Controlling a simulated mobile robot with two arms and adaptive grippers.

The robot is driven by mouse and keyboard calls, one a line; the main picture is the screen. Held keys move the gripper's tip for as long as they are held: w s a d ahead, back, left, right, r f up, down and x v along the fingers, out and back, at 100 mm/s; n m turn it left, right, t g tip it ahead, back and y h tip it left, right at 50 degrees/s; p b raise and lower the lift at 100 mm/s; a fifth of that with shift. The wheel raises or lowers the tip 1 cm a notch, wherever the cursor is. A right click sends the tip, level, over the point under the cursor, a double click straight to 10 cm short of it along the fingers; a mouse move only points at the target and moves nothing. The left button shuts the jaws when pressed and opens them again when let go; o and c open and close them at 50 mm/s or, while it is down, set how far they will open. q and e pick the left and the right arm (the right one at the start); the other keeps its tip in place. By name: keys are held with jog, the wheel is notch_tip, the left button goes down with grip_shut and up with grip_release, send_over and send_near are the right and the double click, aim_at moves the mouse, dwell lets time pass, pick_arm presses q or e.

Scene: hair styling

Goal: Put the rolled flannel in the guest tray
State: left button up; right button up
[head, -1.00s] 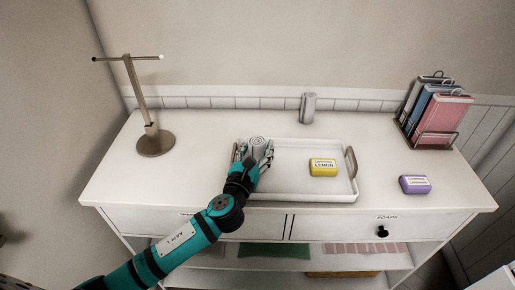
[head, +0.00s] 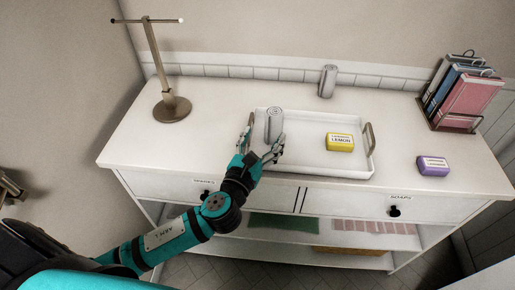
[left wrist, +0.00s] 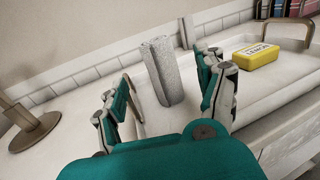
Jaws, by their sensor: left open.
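The rolled flannel (head: 274,125) is a grey-white roll standing upright in the left end of the white guest tray (head: 314,172). It also shows in the left wrist view (left wrist: 162,72), between and beyond my fingers. My left gripper (head: 260,148) is open, its fingers apart on the near side of the roll; in the left wrist view (left wrist: 165,95) a gap shows between each finger and the roll. A yellow lemon soap (head: 340,142) lies in the right part of the tray. My right gripper is not in view.
A purple soap (head: 433,166) lies on the counter right of the tray. A metal stand (head: 171,106) is at the left, a grey cylinder (head: 327,81) behind the tray, and a rack of folders (head: 463,98) at the back right.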

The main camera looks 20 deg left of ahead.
pick_arm(q)
jog(key=shift+s, duration=1.9)
